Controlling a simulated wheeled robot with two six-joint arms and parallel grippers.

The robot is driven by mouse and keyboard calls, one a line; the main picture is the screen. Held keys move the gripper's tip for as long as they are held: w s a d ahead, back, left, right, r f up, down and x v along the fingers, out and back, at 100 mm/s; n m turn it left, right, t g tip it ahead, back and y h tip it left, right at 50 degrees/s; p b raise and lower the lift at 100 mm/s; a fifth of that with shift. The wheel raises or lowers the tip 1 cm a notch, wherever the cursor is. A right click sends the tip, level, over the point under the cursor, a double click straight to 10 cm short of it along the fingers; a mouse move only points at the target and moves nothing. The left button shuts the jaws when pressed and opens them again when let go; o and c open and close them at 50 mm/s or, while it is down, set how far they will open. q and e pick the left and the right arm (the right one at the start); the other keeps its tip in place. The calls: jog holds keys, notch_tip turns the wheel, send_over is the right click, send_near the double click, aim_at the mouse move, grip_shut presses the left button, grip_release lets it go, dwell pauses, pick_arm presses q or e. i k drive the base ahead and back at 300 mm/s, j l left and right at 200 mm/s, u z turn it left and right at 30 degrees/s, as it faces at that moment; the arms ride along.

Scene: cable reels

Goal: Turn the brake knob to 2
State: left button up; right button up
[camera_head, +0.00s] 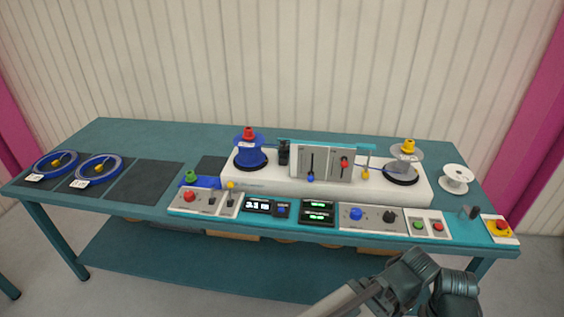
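A grey control panel on the front right of the bench carries a blue knob (356,213) and a black knob (389,216). Their labels and pointer marks are too small to read, so I cannot tell which is the brake knob or its setting. Part of one of my arms (412,277) shows at the bottom right, below and in front of the bench edge. No gripper fingers can be made out. My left gripper is not in view.
A white winding machine (325,188) holds a blue reel (251,157) and a clear reel (404,167). Blue cable coils (98,169) lie at the left. A white spool (456,178) and a red stop button (500,226) are at the right. Displays (318,211) sit front centre.

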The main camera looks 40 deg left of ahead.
aim_at(189, 196)
jog(key=u, duration=2)
